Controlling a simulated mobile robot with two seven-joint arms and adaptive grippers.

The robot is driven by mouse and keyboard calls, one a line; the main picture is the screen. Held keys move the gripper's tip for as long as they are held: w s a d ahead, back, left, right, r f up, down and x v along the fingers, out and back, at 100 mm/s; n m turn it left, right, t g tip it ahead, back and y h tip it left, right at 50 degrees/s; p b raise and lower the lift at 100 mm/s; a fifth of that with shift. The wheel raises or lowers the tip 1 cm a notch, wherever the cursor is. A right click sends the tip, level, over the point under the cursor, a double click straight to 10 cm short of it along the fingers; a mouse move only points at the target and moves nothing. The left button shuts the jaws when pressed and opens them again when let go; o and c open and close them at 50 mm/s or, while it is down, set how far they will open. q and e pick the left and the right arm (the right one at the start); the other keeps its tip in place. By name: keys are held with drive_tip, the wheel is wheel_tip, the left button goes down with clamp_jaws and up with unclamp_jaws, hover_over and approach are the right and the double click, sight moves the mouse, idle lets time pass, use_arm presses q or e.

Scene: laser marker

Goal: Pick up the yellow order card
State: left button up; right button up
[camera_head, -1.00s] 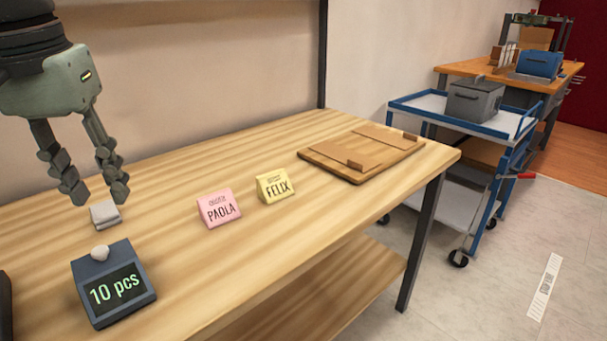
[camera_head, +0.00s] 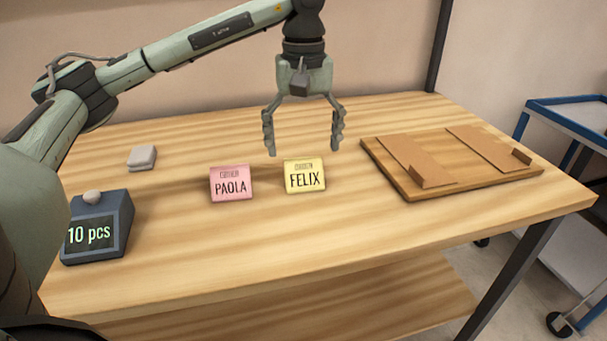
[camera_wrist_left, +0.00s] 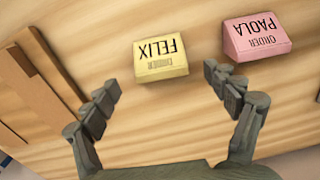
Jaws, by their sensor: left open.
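The yellow order card (camera_head: 304,176), marked FELIX, stands on the wooden table, to the right of a pink card. My left gripper (camera_head: 303,148) is open and empty, with its fingers pointing down above and just behind the yellow card. In the left wrist view the yellow card (camera_wrist_left: 161,59) appears upside down, beyond and between the open fingertips (camera_wrist_left: 160,80), not touched by them. My right gripper is not in view.
The pink PAOLA card (camera_head: 231,184) stands close to the left of the yellow card. A wooden board (camera_head: 400,186) with brown pieces lies to the right. A counter reading 10 pcs (camera_head: 98,228) and a small grey block (camera_head: 142,157) are at left. The table front is clear.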

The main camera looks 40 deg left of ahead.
sight(303, 163)
use_arm(q)
drive_tip(key=shift+s+f, duration=0.1)
drive_tip(key=shift+f, duration=2.25)
drive_tip(key=c, duration=1.2)
